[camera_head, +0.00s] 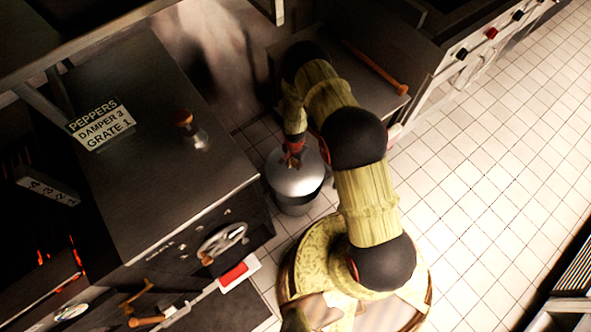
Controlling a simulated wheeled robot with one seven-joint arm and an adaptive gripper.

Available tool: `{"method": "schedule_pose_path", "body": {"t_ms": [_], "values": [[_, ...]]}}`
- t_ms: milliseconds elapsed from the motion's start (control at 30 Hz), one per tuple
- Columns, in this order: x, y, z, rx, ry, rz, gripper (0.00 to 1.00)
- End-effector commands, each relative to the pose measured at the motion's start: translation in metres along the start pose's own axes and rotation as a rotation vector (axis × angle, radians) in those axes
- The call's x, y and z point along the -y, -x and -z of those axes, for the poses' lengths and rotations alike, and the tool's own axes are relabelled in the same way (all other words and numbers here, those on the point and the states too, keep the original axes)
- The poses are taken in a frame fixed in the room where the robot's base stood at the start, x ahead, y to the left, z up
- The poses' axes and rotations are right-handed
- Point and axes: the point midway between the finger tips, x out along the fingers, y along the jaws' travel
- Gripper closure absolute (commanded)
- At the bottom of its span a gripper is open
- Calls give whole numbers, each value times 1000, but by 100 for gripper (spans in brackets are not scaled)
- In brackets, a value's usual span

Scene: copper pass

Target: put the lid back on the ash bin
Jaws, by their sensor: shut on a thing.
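The grey metal lid (292,184) is a shallow dome in the middle of the head view. My gripper (293,157) points down at its top and is shut on it, seemingly at its handle, which the fingers hide. The grey ash bin (296,207) stands upright on the tiled floor directly under the lid, beside the dark grill unit. The lid covers the bin's mouth in this view. I cannot tell whether the lid rests on the rim or hangs a little above it.
The dark grill unit (150,190) with a handwheel (222,240) stands close to the left of the bin. A pepper sign (100,123) and a wooden-topped shaker (190,128) are on it. A counter holds a wooden rolling pin (375,66). Tiled floor (490,180) is clear at right.

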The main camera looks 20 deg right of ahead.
Motion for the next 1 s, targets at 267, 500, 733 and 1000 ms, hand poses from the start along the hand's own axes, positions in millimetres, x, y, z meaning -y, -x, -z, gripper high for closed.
{"method": "schedule_pose_path", "body": {"t_ms": [267,500,733,1000], "values": [[-8,-31,-6,-1,-70,2,100],[-9,-42,-7,0,-69,1,100],[-9,-62,-7,-1,-69,1,100],[-8,-86,-6,-1,-69,2,100]]}}
